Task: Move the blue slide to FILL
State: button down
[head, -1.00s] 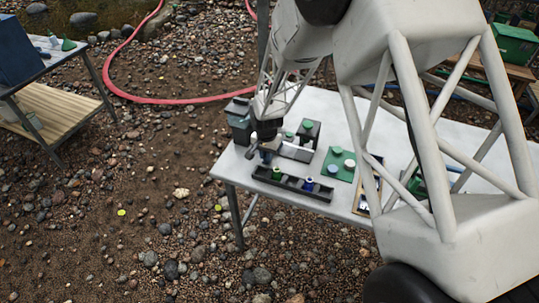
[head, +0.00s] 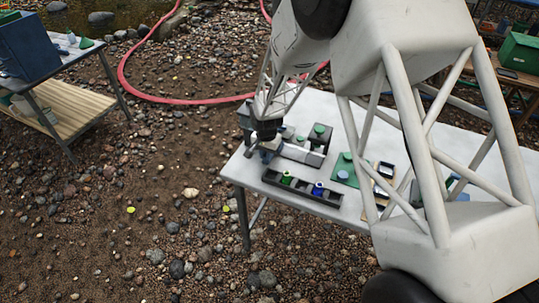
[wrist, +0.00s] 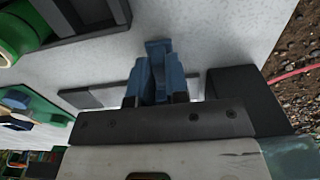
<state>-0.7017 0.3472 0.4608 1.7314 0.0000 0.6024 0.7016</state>
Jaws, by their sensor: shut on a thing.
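My gripper (head: 267,143) is low over the left end of the grey table, at a grey, bar-like unit (head: 298,152). In the wrist view, my blue fingers (wrist: 157,82) are shut around a small blue piece (wrist: 158,47), which appears to be the blue slide. The fingers hide much of it, and the similar blue makes its outline hard to separate. A flat grey strip (wrist: 92,96) shows behind the fingers. In the head view, the slide is mostly hidden under my gripper. No FILL mark is legible.
A black tray (head: 330,199) with a green and a blue item lies in front of the unit. A dark block with a green knob (head: 319,130) stands behind it. A green plate (head: 345,170) is to the right. Pebbled ground lies left of the table edge.

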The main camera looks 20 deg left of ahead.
jog(key=shift+a, duration=0.85)
jog(key=c, duration=1.2)
grip_release()
jog(key=shift+r, duration=0.1)
notch_tip(320, 180, up, 7)
